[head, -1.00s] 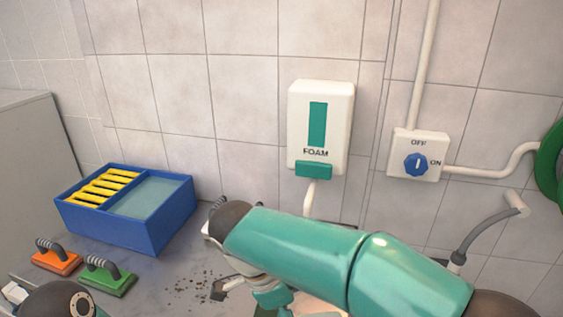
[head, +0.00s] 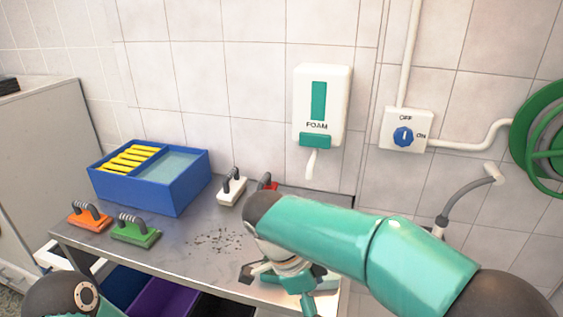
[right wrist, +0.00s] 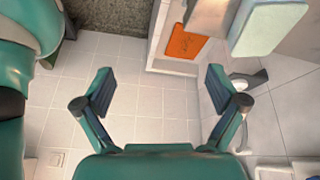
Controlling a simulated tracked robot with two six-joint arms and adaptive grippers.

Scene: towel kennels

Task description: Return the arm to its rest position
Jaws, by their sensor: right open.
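My right arm crosses the lower right of the head view, bent over the counter's right end. Its gripper is largely hidden behind the arm there. In the right wrist view my right gripper (right wrist: 161,92) is open. Its two fingers are wide apart with nothing between them, above a pale tiled floor. Part of my left arm shows at the bottom left of the head view; its gripper is out of frame.
The grey counter (head: 185,262) carries a blue divided tub (head: 150,195), dark crumbs (head: 215,241), and orange (head: 90,217), green (head: 135,233), white (head: 231,189) and red (head: 266,184) handled scrubbers. A foam dispenser (head: 320,108) hangs behind. Bins (head: 162,297) stand below.

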